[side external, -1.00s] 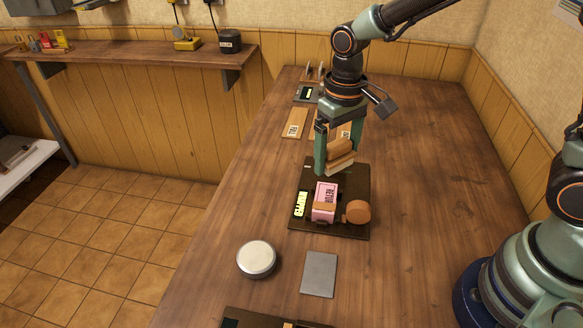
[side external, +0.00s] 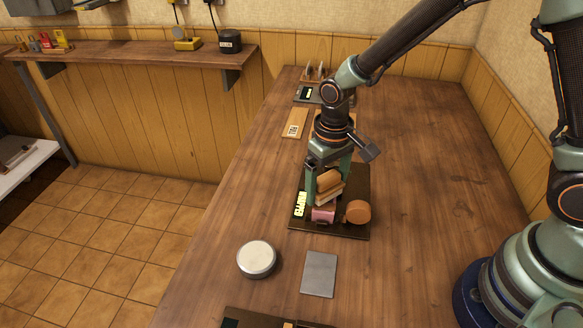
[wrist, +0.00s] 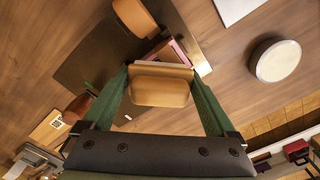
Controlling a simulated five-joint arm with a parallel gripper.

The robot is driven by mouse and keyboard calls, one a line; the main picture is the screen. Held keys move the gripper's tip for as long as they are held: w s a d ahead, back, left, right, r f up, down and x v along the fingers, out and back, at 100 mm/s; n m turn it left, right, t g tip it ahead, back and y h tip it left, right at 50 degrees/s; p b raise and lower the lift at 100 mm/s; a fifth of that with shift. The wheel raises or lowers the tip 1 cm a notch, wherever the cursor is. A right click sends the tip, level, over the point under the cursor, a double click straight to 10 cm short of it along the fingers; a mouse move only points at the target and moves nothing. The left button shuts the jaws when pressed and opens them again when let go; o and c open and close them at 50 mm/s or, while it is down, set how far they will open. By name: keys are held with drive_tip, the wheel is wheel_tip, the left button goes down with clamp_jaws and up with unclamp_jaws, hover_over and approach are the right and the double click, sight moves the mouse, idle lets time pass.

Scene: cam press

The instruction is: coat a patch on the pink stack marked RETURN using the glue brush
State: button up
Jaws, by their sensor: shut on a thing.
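My gripper (side external: 328,184) is shut on a wooden block-shaped brush (side external: 327,190), tan above with a paler layer below. The brush also shows between the green fingers in the wrist view (wrist: 160,90). The pink stack (side external: 322,216) sits on the dark board (side external: 345,231). In the wrist view, a pink edge of the stack (wrist: 183,51) shows beyond the brush. Any glue on the brush is not visible.
A round pale-topped tin (side external: 257,259) and a flat grey plate (side external: 319,275) lie nearer the camera. The table's right side is clear.

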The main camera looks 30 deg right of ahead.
sight(324, 212)
drive_tip(key=shift+s+a+f, duration=0.15)
drive_tip(key=shift+f, duration=0.35)
drive_tip(key=shift+s+a+f, duration=0.1)
drive_tip(key=shift+s+a, duration=0.95)
drive_tip(key=shift+w+d, duration=1.2)
drive_tip(key=shift+r, duration=4.05)
